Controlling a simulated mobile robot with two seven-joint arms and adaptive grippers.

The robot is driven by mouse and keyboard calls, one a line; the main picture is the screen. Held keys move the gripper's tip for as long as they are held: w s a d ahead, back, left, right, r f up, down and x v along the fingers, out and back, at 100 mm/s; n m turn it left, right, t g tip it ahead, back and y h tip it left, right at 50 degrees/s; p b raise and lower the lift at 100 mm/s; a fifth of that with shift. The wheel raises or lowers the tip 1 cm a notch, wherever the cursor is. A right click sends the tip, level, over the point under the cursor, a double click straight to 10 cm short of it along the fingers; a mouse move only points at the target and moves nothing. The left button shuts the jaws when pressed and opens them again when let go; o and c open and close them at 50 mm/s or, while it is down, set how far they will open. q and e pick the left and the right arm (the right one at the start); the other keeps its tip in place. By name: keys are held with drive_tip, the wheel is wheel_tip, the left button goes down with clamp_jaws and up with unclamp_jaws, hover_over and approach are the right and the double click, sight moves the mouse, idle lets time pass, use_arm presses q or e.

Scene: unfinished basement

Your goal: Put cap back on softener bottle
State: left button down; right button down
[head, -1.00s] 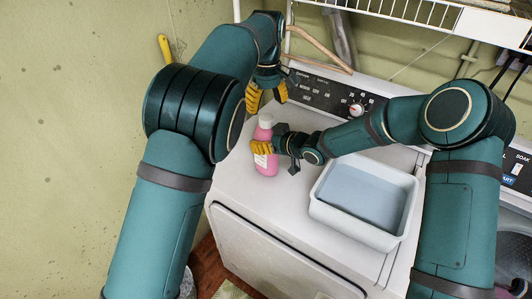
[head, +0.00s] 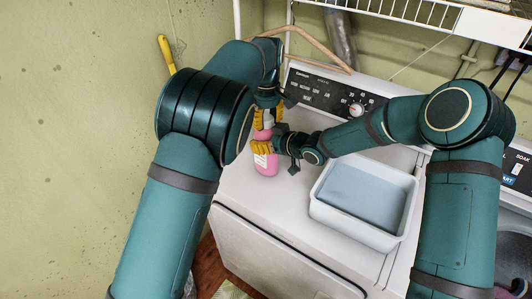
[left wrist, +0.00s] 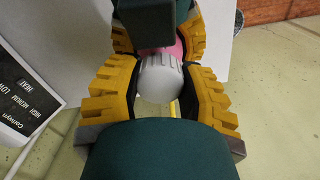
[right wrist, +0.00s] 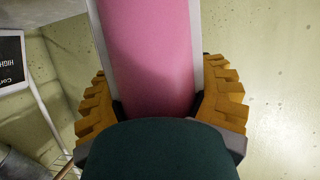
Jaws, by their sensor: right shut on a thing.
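The pink softener bottle (head: 266,167) stands upright near the left end of the white machine's top. My right gripper (head: 262,147) is shut on its body from the right; the pink body also fills the space between its fingers in the right wrist view (right wrist: 150,50). The pale cap (left wrist: 161,80) is at the bottle's top, with pink bottle (left wrist: 173,49) visible beyond it. Whether the cap is fully seated is hidden. My left gripper (head: 266,121) is above the right one, its open yellow fingers on either side of the cap.
A white tub (head: 337,220) with grey-blue contents stands on the machine top (head: 240,190) to the right. The control panel (head: 325,95) is behind. A wire shelf (head: 420,15) hangs above, and a wall rises close on the left.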

use_arm(q)
drive_tip(key=c, duration=0.6)
unclamp_jaws()
drive_tip(key=shift+r, duration=2.25)
drive_tip(key=o, duration=0.6)
wheel_tip(320, 180, up, 12)
